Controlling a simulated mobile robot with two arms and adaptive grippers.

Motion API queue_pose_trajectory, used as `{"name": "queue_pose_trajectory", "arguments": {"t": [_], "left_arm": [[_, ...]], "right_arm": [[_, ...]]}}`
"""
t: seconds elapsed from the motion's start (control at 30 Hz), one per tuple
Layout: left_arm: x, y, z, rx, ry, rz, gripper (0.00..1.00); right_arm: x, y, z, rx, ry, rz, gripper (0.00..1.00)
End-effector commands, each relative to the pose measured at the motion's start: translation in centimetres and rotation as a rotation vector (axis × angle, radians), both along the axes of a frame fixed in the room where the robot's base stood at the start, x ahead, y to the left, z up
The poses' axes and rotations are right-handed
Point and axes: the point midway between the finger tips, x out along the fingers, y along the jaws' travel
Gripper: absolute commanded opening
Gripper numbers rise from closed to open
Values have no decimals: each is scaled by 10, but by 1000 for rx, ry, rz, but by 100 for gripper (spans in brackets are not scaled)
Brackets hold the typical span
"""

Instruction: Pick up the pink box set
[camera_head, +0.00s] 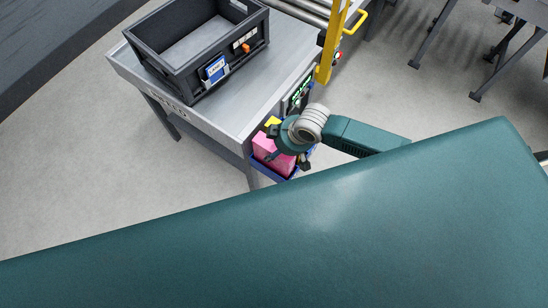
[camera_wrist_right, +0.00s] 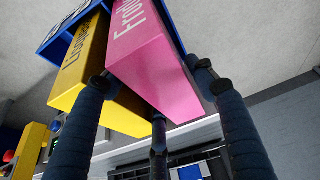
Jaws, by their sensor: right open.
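The pink box (camera_head: 268,147) stands in a blue bin (camera_head: 262,171) at the side of the metal table. My right gripper (camera_head: 292,158) is at the bin, partly covering the boxes in the head view. In the wrist view its three dark fingers (camera_wrist_right: 155,92) are open and spread around the near end of the pink box. Whether they touch it I cannot tell. My left gripper is not in view.
A black crate (camera_head: 162,66) with a blue label stands on the metal table (camera_head: 231,112). A yellow post (camera_head: 331,48) and rollers (camera_head: 299,10) are behind it. Grey trestle legs (camera_head: 433,35) are at the upper right. The floor left of the table is clear.

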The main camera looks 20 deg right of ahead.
Motion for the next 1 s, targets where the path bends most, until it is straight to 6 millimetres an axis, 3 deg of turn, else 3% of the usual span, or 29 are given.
{"name": "queue_pose_trajectory", "arguments": {"t": [0.5, 0.8, 1.0], "left_arm": [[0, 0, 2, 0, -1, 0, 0], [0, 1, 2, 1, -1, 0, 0], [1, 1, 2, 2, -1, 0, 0]], "right_arm": [[0, 0, -4, 0, 0, 0, 56], [0, 0, -4, 0, 0, 0, 0], [1, 0, -3, 2, -2, 0, 0]]}}
